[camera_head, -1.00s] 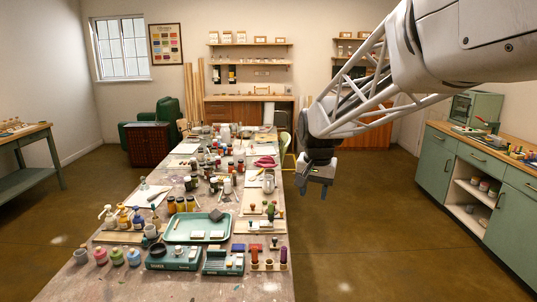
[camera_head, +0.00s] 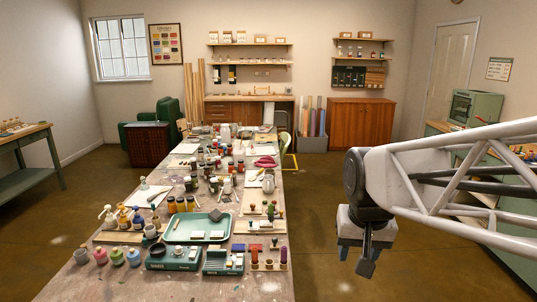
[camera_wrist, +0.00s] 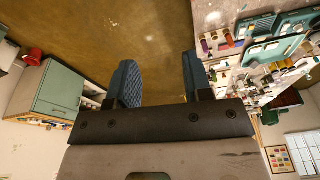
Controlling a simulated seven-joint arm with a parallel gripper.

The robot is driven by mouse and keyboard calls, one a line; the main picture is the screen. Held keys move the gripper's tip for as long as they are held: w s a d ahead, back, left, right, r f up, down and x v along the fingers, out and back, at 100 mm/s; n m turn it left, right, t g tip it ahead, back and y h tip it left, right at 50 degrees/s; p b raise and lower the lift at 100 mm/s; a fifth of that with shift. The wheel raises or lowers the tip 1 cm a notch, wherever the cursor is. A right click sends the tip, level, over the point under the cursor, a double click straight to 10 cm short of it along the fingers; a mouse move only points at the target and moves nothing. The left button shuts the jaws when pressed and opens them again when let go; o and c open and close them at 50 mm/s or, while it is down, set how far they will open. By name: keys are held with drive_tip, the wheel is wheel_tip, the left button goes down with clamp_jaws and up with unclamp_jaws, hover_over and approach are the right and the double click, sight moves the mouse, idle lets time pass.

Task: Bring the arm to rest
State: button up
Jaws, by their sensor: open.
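My gripper (camera_head: 357,255) hangs at the right of the head view, over the open floor between the long table (camera_head: 220,285) and the green cabinets. Its fingers point down and it is clear of the table's right edge. In the wrist view, the two blue-padded fingers (camera_wrist: 160,82) stand apart with nothing between them. Behind them shows bare brown floor.
The long table is crowded with a green tray (camera_head: 183,236), pigment jars (camera_head: 118,256), bottles and stampers. Green cabinets (camera_wrist: 58,92) line the right side. A chair (camera_head: 288,150) stands at the table's far right. The brown floor (camera_head: 330,200) around my gripper is free.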

drive_tip(key=s+d+f+n, duration=0.1)
drive_tip(key=s+f, duration=0.3)
drive_tip(key=s, duration=0.7)
drive_tip(key=shift+s+d+f, duration=0.2)
drive_tip(key=shift+s, duration=0.05)
